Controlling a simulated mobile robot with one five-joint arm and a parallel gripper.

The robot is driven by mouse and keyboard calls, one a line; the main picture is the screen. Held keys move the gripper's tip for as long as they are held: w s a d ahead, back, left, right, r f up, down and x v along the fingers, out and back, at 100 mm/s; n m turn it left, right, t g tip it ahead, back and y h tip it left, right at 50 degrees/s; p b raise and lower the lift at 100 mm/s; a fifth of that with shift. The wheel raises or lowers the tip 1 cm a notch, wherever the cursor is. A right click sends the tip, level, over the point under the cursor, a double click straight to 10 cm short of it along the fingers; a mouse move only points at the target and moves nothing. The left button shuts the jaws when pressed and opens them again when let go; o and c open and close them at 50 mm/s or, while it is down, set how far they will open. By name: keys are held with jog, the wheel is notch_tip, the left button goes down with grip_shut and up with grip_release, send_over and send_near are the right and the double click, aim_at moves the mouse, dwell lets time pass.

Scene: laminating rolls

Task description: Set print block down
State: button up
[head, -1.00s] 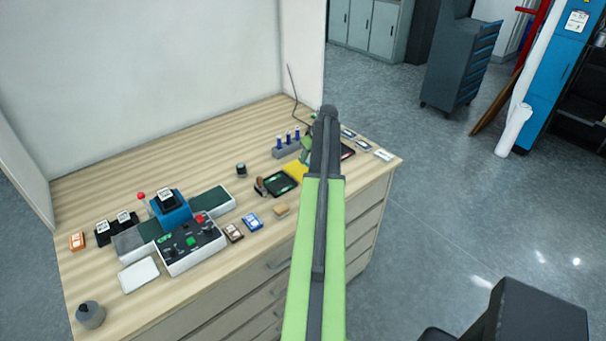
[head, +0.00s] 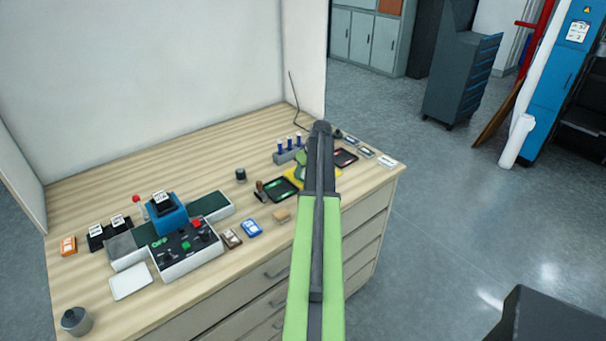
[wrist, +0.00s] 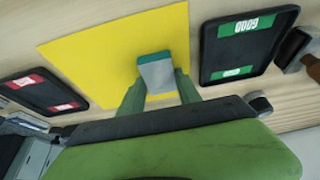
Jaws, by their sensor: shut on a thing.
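My gripper (wrist: 158,88) is shut on the print block, a small block with a grey face and a teal-green side (wrist: 156,74). In the wrist view the block is between the two green fingers, over the yellow sheet (wrist: 90,50). I cannot tell whether the block touches the sheet. In the head view my arm hides the block, and the yellow sheet (head: 291,176) shows only in part beside the arm.
A black tray with green labels (wrist: 235,50) lies right of the sheet in the wrist view; one with red labels (wrist: 38,88) lies left. In the head view, a holder with blue-topped pieces (head: 288,155) stands behind the sheet. A control box (head: 185,250) stands farther left.

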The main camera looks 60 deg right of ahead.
jog(key=o, duration=1.3)
jog(key=shift+o, duration=0.2)
jog(key=shift+r+p, duration=0.25)
jog(key=shift+p, duration=0.15)
jog(key=p+v, duration=1.1)
jog(key=shift+r, duration=0.4)
jog(key=shift+s+a, duration=0.1)
jog(key=shift+s, duration=0.05)
jog(key=shift+f, duration=0.1)
